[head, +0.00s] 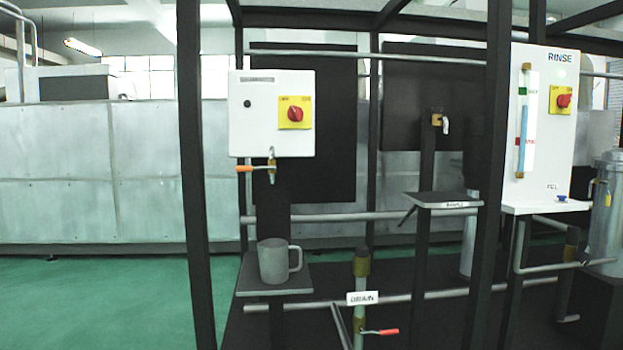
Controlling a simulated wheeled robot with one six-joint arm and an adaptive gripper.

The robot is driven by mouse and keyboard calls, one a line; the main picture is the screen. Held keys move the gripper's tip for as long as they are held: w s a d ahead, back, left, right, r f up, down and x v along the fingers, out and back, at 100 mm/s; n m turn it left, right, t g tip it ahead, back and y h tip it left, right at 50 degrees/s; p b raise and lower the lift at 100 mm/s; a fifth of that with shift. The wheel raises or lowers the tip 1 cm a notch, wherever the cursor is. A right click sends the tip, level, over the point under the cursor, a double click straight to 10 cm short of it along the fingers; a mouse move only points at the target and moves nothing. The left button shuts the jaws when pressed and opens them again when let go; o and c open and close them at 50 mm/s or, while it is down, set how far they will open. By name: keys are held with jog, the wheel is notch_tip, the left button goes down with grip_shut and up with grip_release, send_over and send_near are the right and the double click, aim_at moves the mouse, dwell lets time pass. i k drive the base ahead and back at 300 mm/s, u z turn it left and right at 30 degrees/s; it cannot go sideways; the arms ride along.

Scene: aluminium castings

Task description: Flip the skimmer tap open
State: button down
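A brass tap (271,168) hangs under a white control box (272,113) at left centre. Its orange lever (246,169) points left, about level, across the upright tap body. The box's label is too small to read, so I cannot tell if this is the skimmer tap. A second small tap (442,122) is at the back, above a small shelf (440,200) whose label is hard to read. A lower valve (360,325) with a red lever (388,331) stands by a "DRAIN" sign (362,298). My gripper is not in view.
A grey mug (278,261) stands on a small shelf (300,284) below the orange-levered tap. Dark frame posts (197,180) and (493,150) stand in front. A "RINSE" panel (541,125) is at right. Green floor at left is clear.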

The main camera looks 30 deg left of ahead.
aim_at(271, 167)
jog(key=z, duration=0.1)
jog(key=i, duration=0.75)
jog(key=u, duration=0.7)
jog(key=i, duration=0.7)
jog(key=u, duration=0.65)
